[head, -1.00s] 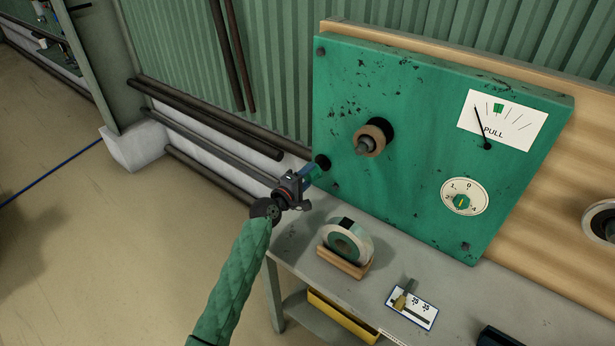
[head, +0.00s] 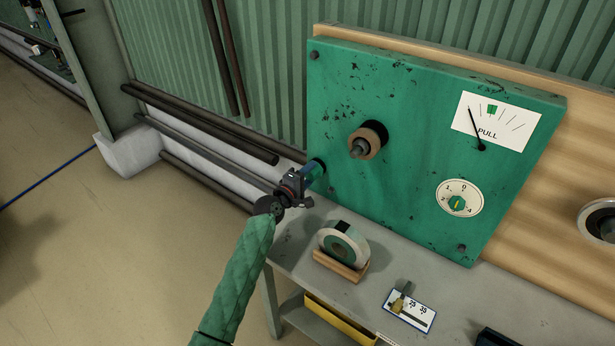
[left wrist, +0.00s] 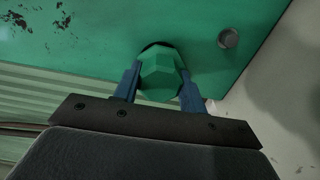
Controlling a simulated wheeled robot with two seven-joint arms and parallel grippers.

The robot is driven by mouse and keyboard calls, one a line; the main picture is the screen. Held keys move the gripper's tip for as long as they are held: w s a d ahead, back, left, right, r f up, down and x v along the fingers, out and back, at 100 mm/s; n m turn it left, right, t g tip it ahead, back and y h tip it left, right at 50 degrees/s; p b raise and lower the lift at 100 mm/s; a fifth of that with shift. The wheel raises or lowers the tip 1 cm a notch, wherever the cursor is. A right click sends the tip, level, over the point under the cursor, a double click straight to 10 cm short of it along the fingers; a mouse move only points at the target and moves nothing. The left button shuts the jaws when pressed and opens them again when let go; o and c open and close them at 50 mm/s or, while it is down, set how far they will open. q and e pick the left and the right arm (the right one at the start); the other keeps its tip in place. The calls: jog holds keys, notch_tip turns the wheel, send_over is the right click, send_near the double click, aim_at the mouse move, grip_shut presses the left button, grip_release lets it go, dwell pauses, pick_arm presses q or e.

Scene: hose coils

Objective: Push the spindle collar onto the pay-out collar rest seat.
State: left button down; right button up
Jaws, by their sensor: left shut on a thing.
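The green faceted spindle collar (left wrist: 160,72) is between the blue fingers of my left gripper (head: 311,173), which is shut on it. In the head view, gripper and collar are at the lower left edge of the green panel (head: 420,110). The dark seat (left wrist: 155,46) shows as a thin dark rim behind the collar in the left wrist view. The collar is lined up in front of it and covers most of it. I cannot tell how deep the collar sits. My right gripper is not in view.
A spindle with a tan and black ring (head: 367,140) sticks out of the panel up and right of the gripper. A tape roll (head: 344,244) stands in a wooden holder on the grey bench (head: 300,262) below. A gauge (head: 497,121) and dial (head: 459,198) are farther right.

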pick_arm(q)
jog(key=shift+w+d, duration=0.3)
jog(key=shift+w, duration=0.1)
jog(key=c, duration=0.8)
grip_release()
jog(key=shift+o, duration=0.4)
jog(key=shift+o, duration=0.2)
jog(key=shift+s, duration=0.1)
